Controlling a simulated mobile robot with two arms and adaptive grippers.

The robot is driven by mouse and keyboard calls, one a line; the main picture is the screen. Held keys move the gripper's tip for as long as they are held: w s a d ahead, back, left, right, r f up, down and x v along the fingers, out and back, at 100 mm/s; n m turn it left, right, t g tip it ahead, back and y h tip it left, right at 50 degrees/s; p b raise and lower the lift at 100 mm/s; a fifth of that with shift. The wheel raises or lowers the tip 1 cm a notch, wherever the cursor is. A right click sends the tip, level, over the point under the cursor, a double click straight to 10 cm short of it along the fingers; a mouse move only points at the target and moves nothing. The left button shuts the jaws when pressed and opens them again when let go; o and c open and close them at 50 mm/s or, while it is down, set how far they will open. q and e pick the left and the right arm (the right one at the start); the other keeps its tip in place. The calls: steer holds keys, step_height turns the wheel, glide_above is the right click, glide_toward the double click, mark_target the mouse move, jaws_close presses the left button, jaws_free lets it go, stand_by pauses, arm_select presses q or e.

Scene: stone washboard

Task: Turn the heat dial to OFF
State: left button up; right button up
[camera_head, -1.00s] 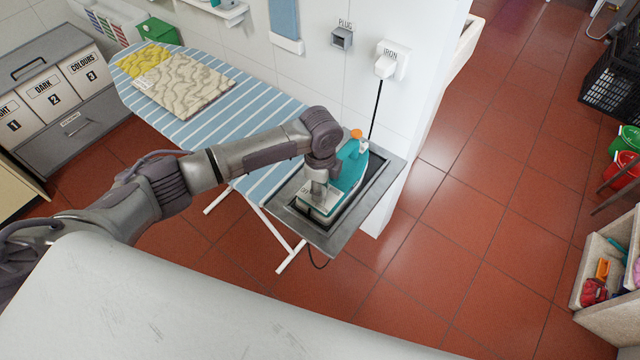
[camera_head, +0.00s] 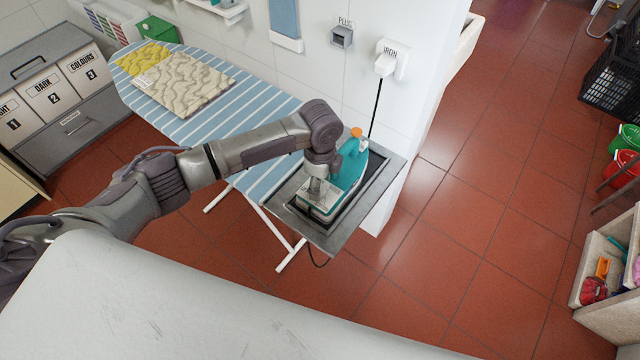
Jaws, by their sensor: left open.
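A teal iron (camera_head: 350,172) with an orange part on top rests on the grey metal tray (camera_head: 336,238) at the end of the ironing board. My left gripper (camera_head: 314,204) points down over the near part of the iron. It is open, and its wrist hides much of the iron. I cannot make out the heat dial. Whether the fingers touch the iron or a dial cannot be told. My right gripper is not in view.
The striped ironing board (camera_head: 262,108) holds a folded patterned cloth (camera_head: 184,85) and a yellow cloth (camera_head: 143,58). A black cord runs up to the wall socket marked IRON (camera_head: 392,60).

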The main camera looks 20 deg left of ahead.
arm_select(q)
step_height(320, 180, up, 11)
stand_by(0.3)
steer(key=shift+f, duration=0.1)
